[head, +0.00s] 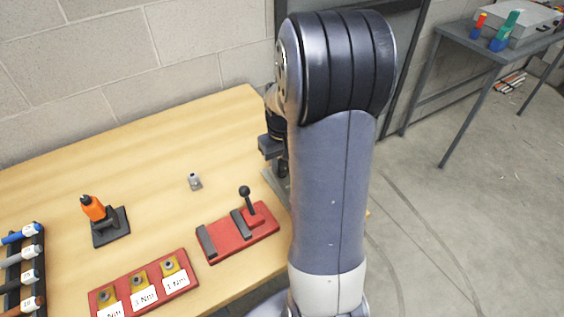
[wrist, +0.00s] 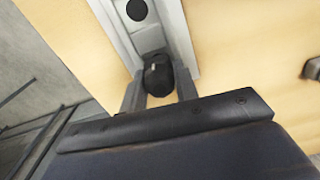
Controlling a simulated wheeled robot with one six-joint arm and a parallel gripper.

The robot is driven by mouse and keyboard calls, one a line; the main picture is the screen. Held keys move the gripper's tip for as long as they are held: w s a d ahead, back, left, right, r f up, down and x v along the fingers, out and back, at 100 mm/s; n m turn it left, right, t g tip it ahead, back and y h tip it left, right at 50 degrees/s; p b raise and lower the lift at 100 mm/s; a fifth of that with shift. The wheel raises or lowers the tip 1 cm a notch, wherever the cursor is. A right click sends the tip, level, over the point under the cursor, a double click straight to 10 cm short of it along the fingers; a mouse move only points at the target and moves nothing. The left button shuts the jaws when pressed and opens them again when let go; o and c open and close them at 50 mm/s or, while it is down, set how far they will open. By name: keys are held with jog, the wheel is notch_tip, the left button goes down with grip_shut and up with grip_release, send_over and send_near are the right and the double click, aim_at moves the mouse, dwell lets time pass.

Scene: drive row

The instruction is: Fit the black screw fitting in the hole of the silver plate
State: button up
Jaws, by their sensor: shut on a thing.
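In the wrist view, my gripper (wrist: 159,88) is shut on the black screw fitting (wrist: 157,75), which sits between the two grey fingers. The silver plate (wrist: 118,28) lies just beyond the fingertips, with a dark round hole (wrist: 137,10) near the top edge of the picture. The fitting overlaps the plate's near end in this view; I cannot tell whether it touches the plate. In the head view, my arm hides most of the plate (head: 270,183) and the fitting, and my gripper shows only in part above the table's right side.
A small grey metal piece (head: 194,181) stands on the wooden table (head: 150,165). A red base with a black-knobbed lever (head: 250,212), an orange-handled tool on a stand (head: 93,208), a red torque-label tray (head: 150,283) and a rack (head: 25,265) stand nearby. A grey side table (head: 465,38) is at right.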

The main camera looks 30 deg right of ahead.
jog(key=shift+f+b, duration=0.35)
jog(key=shift+f, duration=0.15)
jog(key=o, duration=1)
jog(key=shift+r, duration=0.1)
notch_tip(320, 180, up, 11)
jog(key=shift+f, duration=0.1)
jog(key=shift+f, duration=0.15)
notch_tip(320, 180, down, 10)
jog(key=shift+f, duration=0.2)
jog(key=shift+r+p, duration=0.25)
jog(key=shift+p, duration=0.05)
jog(key=shift+f, duration=0.15)
dwell(0.3)
